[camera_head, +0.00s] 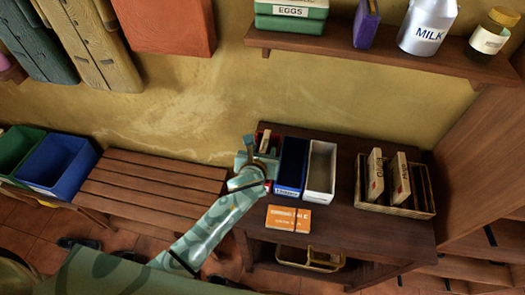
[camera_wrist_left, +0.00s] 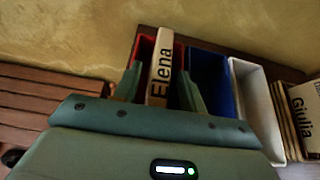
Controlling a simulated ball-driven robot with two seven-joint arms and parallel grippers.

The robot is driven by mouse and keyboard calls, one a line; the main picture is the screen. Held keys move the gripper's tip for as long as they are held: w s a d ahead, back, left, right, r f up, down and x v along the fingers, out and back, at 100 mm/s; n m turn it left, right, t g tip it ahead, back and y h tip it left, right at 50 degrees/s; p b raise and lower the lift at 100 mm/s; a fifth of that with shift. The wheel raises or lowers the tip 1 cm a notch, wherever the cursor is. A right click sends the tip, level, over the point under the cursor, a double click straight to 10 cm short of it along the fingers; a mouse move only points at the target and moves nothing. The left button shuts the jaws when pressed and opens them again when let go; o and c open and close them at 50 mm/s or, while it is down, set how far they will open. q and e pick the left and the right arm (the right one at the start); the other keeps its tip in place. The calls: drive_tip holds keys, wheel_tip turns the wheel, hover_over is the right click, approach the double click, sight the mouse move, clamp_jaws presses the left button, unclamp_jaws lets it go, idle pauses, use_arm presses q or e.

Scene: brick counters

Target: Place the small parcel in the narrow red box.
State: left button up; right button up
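The narrow red box (camera_head: 275,138) stands at the left end of the row on the wooden table, partly hidden by my left gripper. It also shows in the left wrist view (camera_wrist_left: 146,48). A slim pale parcel marked "Elena" (camera_wrist_left: 162,72) stands upright in the red box, its lower end hidden by my gripper body. My left gripper (camera_head: 262,150) is over the red box. In the left wrist view its fingers (camera_wrist_left: 160,80) are open, one on each side of the parcel, with gaps between. My right gripper is not in view.
A blue box (camera_head: 291,165) and a white box (camera_head: 321,170) stand right of the red box. A basket (camera_head: 425,190) with upright parcels (camera_head: 401,180) is farther right. An orange labelled item (camera_head: 289,219) lies in front. A shelf (camera_head: 390,60) juts out above.

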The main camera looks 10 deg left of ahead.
use_arm(q)
drive_tip(key=shift+r, duration=0.1)
drive_tip(key=shift+s+r, duration=0.2)
drive_tip(key=p+v, duration=0.4)
drive_tip(key=v, duration=0.7)
drive_tip(key=shift+s, duration=0.3)
